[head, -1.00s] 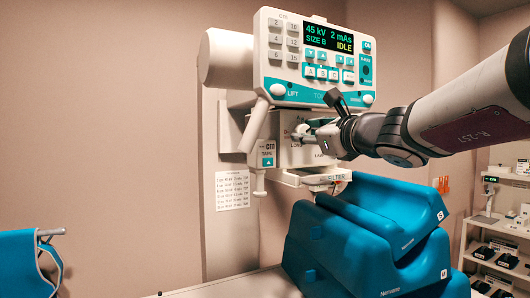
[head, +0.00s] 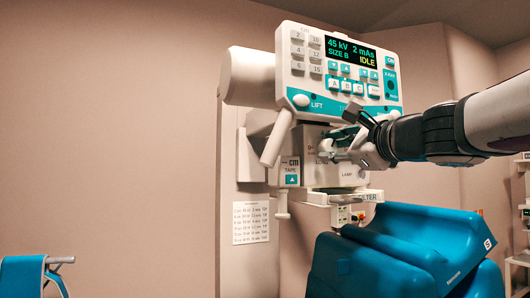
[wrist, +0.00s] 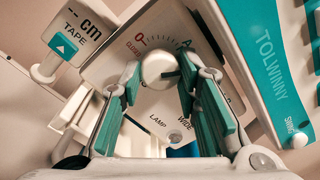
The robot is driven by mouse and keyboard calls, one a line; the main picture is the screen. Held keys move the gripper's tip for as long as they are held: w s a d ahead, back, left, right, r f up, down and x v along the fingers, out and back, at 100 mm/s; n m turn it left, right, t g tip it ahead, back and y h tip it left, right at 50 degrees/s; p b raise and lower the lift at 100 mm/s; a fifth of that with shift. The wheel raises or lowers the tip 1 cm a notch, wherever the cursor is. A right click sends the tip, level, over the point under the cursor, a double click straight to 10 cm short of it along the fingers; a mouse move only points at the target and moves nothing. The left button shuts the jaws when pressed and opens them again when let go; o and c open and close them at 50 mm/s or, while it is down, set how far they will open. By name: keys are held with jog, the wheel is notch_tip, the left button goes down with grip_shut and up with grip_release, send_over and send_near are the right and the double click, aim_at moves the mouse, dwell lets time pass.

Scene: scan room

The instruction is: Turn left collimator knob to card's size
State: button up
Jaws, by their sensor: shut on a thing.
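The collimator box (head: 312,136) hangs under the console, its face marked with a scale. In the wrist view, a round white knob (wrist: 157,68) sits on that face between "0", "CLOSED", "A" and "WIDE" markings. A dark mark shows at the knob's right side; I cannot tell its exact setting. My gripper (wrist: 158,82) has its teal-padded fingers on both sides of the knob, shut on it. In the head view my gripper (head: 328,150) reaches in from the right and hides much of the box's face. The console display (head: 350,50) reads "SIZE B", 45 kV, 2 mAs, IDLE.
A printed sheet (head: 251,222) hangs on the wall, its text too small to read. The tape unit (head: 290,172) is left of the knob. Free room lies at left.

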jog(key=o, duration=1.2)
jog(key=shift+c, duration=0.2)
jog(key=v, duration=1.2)
